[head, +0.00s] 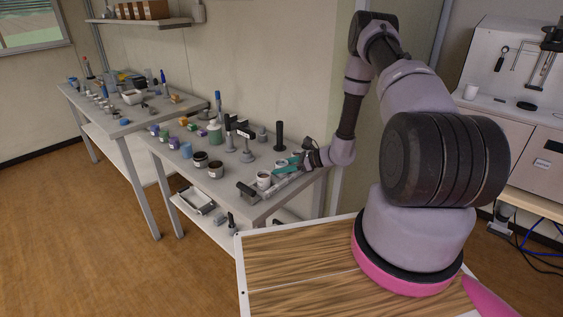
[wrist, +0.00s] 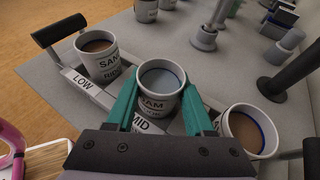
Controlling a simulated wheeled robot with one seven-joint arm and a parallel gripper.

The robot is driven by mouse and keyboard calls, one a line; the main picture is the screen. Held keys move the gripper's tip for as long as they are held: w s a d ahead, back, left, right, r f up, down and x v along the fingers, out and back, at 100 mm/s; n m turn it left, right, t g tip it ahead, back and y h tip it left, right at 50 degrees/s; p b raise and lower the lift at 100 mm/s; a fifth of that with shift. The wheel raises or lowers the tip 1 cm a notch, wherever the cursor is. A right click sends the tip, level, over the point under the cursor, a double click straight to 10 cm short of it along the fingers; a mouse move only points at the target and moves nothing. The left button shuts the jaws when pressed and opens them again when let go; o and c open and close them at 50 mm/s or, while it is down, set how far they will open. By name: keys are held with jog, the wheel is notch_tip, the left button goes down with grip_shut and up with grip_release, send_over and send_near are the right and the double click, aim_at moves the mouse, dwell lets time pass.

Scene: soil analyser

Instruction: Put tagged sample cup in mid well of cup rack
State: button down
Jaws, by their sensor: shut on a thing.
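The cup has a greyish-blue content and is roughly upright at the MID label of the cup rack (wrist: 66,70). I cannot tell whether its base is seated in the mid well or just above it. Another cup with brown content (wrist: 97,60) stands at the LOW label. A third cup (wrist: 247,131) with brown content and a blue inner line is at the right end. In the head view, my gripper (head: 288,162) is over the rack (head: 262,190).
The rack has a black handle (wrist: 60,30) at its left end. Behind it stand a black post (head: 279,135), a grey stand (head: 247,153) and dark jars (head: 216,170). Bare bench lies between the rack and these.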

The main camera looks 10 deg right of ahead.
jog(key=shift+c, duration=1.4)
grip_release()
jog(key=shift+f, duration=0.1)
jog(key=v, duration=1.2)
jog(key=shift+r, duration=0.25)
jog(key=s+a+r+n+g+h, duration=0.1)
jog(key=s+a+r+n, duration=0.15)
jog(key=r, duration=0.55)
jog(key=s+a+r+n+g+h, duration=0.15)
jog(key=r+n, duration=0.25)
jog(key=r, duration=0.5)
jog(key=s+a+r+n+g+h, duration=0.1)
jog(key=s+a+r+n+g, duration=0.15)
jog(key=r, duration=0.55)
jog(key=s+d+r+n+t+h, duration=0.2)
jog(key=s+r+n+t+h, duration=0.4)
jog(key=s+r, duration=1.3)
jog(key=r+n+h, duration=0.1)
jog(key=n, duration=0.2)
jog(key=shift+t, duration=0.3)
